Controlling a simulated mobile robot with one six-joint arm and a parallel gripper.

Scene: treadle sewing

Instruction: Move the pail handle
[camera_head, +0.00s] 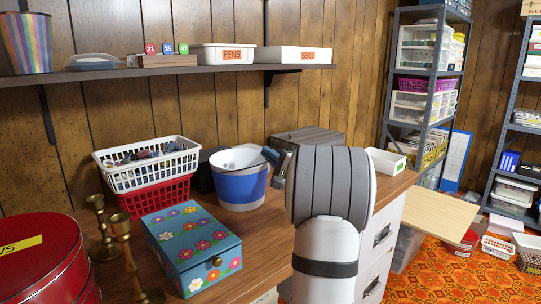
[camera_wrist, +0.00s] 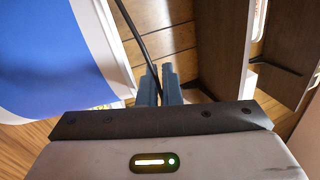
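The pail (camera_head: 240,188), white with a broad blue band, stands upright on the wooden counter. Its blue and white side fills the left of the wrist view (camera_wrist: 50,60). The pail handle (camera_wrist: 137,38) is a thin dark rod in the wrist view, running down from the top edge to between my fingers. My gripper (camera_wrist: 160,70) has its two blue-grey fingers close together, with the rod in the narrow gap. In the head view my gripper (camera_head: 272,160) is at the pail's right rim, partly hidden by my arm. The handle is hard to make out there.
A white basket (camera_head: 148,165) on a red basket (camera_head: 157,197) stands left of the pail. A flowered blue box (camera_head: 195,250), brass candlesticks (camera_head: 122,250) and a red tin (camera_head: 40,265) are in front. A grey-brown case (camera_head: 308,138) and white tray (camera_head: 385,162) lie behind and right.

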